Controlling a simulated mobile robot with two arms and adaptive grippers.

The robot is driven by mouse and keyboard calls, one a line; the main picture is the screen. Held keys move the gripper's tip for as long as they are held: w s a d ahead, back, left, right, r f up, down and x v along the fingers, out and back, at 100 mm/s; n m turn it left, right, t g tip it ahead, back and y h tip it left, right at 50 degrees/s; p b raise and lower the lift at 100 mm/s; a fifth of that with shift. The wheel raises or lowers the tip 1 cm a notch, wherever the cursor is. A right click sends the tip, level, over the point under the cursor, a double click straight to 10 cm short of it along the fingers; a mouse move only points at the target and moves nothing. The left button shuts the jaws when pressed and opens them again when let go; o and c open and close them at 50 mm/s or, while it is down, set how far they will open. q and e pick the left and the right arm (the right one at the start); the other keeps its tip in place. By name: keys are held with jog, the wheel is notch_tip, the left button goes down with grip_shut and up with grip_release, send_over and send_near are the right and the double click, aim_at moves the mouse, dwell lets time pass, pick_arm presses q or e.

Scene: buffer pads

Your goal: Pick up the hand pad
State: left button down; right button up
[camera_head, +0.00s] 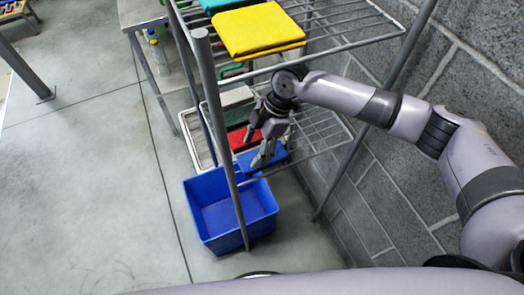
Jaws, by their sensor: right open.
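Several pads lie on a wire rack, and I cannot tell which one is the hand pad. On the lower level a blue pad (277,156) lies nearest, with a red pad (238,140) behind it and a grey-white pad (236,97) farther back. My right gripper (257,151) is open and points down at the blue pad, partly covering it. Whether its fingers touch the pad is unclear. No pad shows between its fingers. My left gripper is out of view.
A folded yellow cloth (258,32) lies on the upper shelf, above and behind my right gripper. A blue bin (230,207) stands on the floor behind a front rack post (222,130). A block wall (400,190) is close on the right.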

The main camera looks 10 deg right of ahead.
aim_at(249, 161)
jog(key=shift+s+p+x, duration=0.25)
jog(key=shift+p+x, duration=0.3)
jog(key=shift+x, duration=0.45)
jog(key=x, duration=0.2)
jog(key=shift+w+f, duration=0.15)
jog(key=shift+f, duration=0.15)
jog(key=shift+a+f+p, duration=0.15)
jog(key=shift+f+p, duration=0.15)
jog(key=shift+c, duration=1.5)
jog(key=c, duration=0.3)
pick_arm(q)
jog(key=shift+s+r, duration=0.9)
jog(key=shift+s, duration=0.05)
pick_arm(e)
jog(key=shift+c, duration=0.2)
